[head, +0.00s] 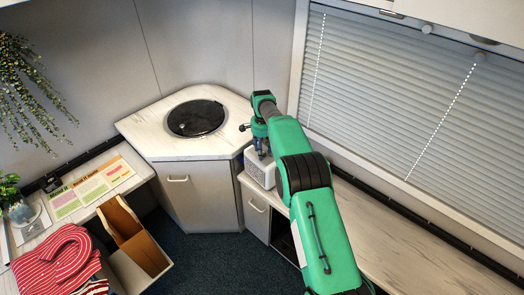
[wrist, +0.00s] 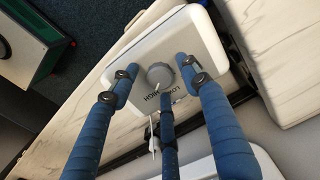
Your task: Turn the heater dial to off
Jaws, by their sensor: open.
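The heater (head: 258,172) is a small pale box on the counter under the window, partly hidden by my arm in the head view. In the wrist view, its white top panel (wrist: 208,38) carries a round grey dial (wrist: 160,75) with a light pointer mark. Small lettering beside the dial includes what looks like LOW and HIGH; part is covered by a finger. My gripper (head: 262,153) is over the heater. In the wrist view, its blue fingers (wrist: 157,72) are spread around the dial, with nothing between them. I cannot tell whether any finger touches the dial or panel.
A corner counter with a round black lid (head: 196,118) stands left of the heater. The marble-look counter (head: 400,235) runs right beneath the window blinds (head: 395,95). Striped cloth (head: 62,262) and an open wooden box (head: 135,240) are at left.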

